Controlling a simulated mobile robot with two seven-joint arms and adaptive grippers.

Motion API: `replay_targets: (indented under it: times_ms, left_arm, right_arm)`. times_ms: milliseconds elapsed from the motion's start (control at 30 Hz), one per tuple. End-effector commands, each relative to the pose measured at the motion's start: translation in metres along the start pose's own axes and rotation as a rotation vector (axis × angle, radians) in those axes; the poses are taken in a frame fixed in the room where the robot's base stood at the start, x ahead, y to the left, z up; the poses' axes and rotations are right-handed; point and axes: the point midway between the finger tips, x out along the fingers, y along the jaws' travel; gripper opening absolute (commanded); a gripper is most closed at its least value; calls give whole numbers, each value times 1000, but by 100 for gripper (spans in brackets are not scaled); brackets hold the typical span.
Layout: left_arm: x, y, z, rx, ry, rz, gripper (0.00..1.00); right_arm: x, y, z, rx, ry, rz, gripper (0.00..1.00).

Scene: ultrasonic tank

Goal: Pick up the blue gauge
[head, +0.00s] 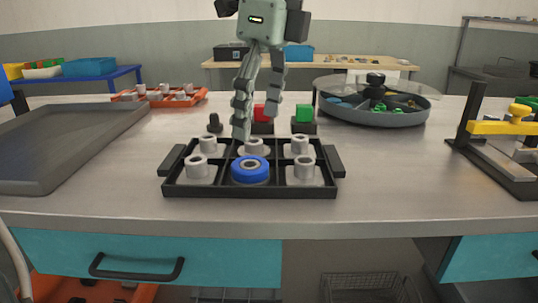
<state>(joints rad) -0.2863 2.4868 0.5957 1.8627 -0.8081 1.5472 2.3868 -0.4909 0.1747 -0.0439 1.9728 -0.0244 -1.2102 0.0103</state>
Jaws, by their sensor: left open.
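The blue gauge (250,169) is a round blue ring with a light centre. It sits in the front middle compartment of a black divided tray (250,190) near the table's front edge. My left gripper (258,122) hangs down from the top of the head view, above and behind the tray. Its two fingers are apart and nothing shows between them except the red block behind. The left fingertip reaches lowest, near the tray's back edge; whether it touches cannot be told. My right gripper is not in view.
Several grey flanged parts (304,170) fill the other compartments. A red block (262,112) and a green block (304,114) stand behind the tray. A large grey tray (70,140) lies left, a round divided carousel (375,115) back right, a black and yellow fixture (495,128) right.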

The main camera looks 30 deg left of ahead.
Motion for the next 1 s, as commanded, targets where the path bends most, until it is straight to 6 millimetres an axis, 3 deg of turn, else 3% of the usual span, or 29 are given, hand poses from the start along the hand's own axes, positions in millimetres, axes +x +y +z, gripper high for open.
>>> replay_targets:
  times_ms: [300,500,833,1000]
  left_arm:
    - [36,0,2,0,-2,7,77]
    - [66,-1,3,-1,-2,6,77]
    - [75,-2,3,-2,-2,2,77]
    - [75,-2,3,-2,-2,2,57]
  right_arm:
    - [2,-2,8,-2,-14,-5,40]
    - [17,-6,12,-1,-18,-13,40]
    - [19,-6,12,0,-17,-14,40]
    - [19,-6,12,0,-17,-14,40]
